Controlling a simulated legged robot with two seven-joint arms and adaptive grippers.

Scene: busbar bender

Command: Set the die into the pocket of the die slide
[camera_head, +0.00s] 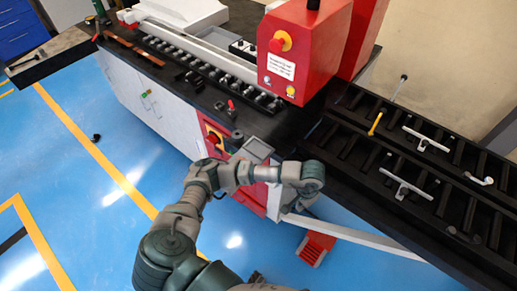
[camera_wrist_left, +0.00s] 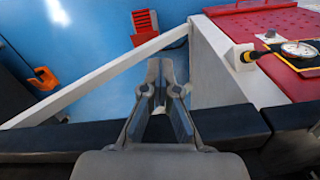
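My left arm reaches in from the bottom of the head view, and my left gripper (camera_head: 292,209) hangs beside the bender's front corner, partly hidden behind the wrist. In the left wrist view the left gripper (camera_wrist_left: 162,68) points out over the blue floor. Its two fingers stand close together, and I cannot tell whether anything is between them. A grey rectangular tray-like part (camera_head: 256,149), possibly the die slide, sits at the bench corner behind my forearm; its pocket cannot be made out. Small dark parts (camera_head: 222,106) lie on the bench, and I cannot tell which is the die. My right gripper is not in view.
The red bender head (camera_head: 305,55) stands on the black-topped bench (camera_head: 200,95). A dark roller table (camera_head: 440,180) with several clamps lies to the right. A red pedal (camera_head: 317,249) is on the floor. Blue floor lies open at left.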

